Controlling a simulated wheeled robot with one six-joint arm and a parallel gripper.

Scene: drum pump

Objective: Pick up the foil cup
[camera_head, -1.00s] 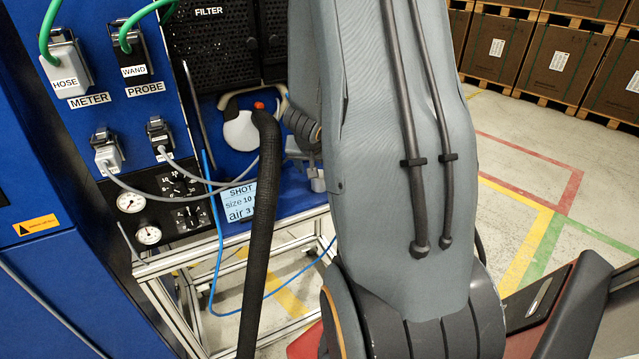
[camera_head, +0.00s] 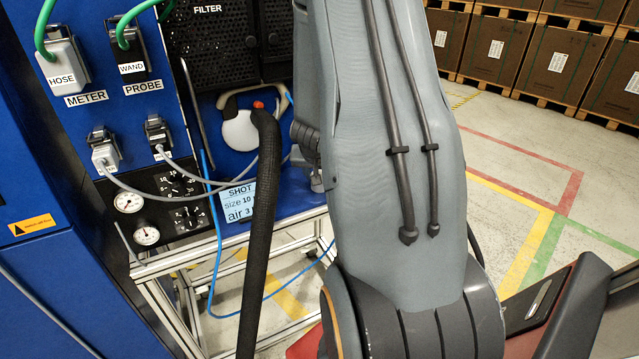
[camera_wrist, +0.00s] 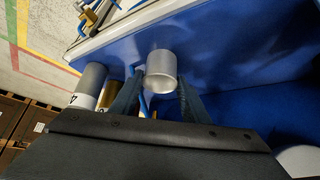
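The foil cup (camera_wrist: 161,66) is a short silvery cylinder on the blue surface (camera_wrist: 225,45) in the wrist view. Its round end faces the camera. My gripper (camera_wrist: 159,76) is open, with one dark finger on each side of the cup. A gap shows between the left finger and the cup; the right finger looks close to its side, and I cannot tell if it touches. In the head view my arm hides the gripper and the cup.
A grey cylinder marked 4 (camera_wrist: 89,82) and a brass cylinder (camera_wrist: 109,95) stand left of the left finger. In the head view, a black hose (camera_head: 262,230) hangs before the metal-framed bench (camera_head: 165,262). Blue panels with connectors stand left; boxes on pallets (camera_head: 497,50) stand far right.

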